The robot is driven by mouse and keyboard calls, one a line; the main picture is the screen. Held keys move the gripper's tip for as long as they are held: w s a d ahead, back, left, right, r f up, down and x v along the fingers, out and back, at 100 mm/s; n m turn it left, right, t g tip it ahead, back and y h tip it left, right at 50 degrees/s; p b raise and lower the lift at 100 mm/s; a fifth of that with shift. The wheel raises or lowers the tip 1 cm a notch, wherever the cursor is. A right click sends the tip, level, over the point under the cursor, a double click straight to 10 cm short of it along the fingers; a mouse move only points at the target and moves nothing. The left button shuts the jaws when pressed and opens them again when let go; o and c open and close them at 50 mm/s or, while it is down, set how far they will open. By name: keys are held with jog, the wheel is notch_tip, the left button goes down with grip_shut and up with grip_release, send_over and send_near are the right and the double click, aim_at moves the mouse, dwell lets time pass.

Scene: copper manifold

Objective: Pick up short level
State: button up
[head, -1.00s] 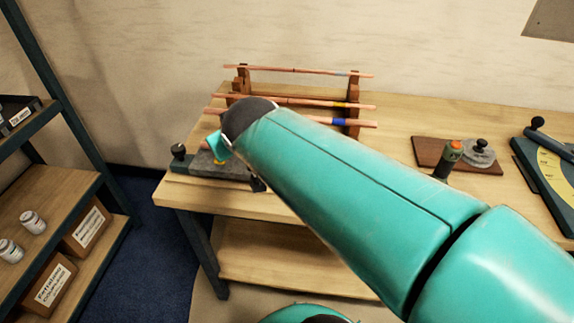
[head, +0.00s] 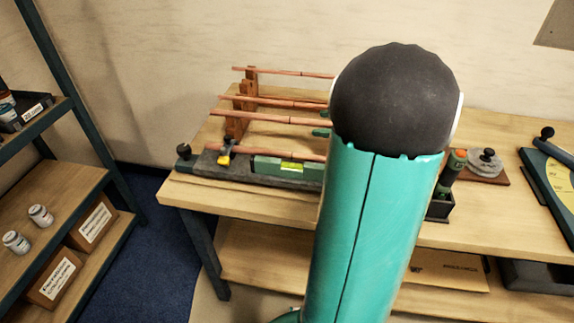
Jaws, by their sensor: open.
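A green level with a bright yellow vial (head: 289,168) lies along the grey slab fixture (head: 211,166) at the front left of the workbench. Its right end meets the edge of my arm in the picture, so I cannot tell its full length. My arm rises in front of the bench, and its dark rounded joint covers the middle of the view. My gripper cannot be made out; it is hidden behind the arm. Small dark green shapes show at the arm's left edge near the pipes, but I cannot tell what they are.
Copper pipes (head: 262,117) rest on a wooden rack (head: 240,108) behind the level. An orange-topped green bottle (head: 453,167) and a dark bin (head: 440,207) are at right. A shelf (head: 75,190) stands left.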

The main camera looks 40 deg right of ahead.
aim_at(296, 163)
jog(key=s+f+g+y, duration=0.2)
jog(key=s+f+y, duration=0.2)
jog(key=s, duration=0.5)
jog(key=shift+g, duration=0.3)
jog(key=x, duration=1.3)
jog(key=shift+w+a+f, duration=0.15)
jog(key=shift+a, duration=0.15)
grip_shut()
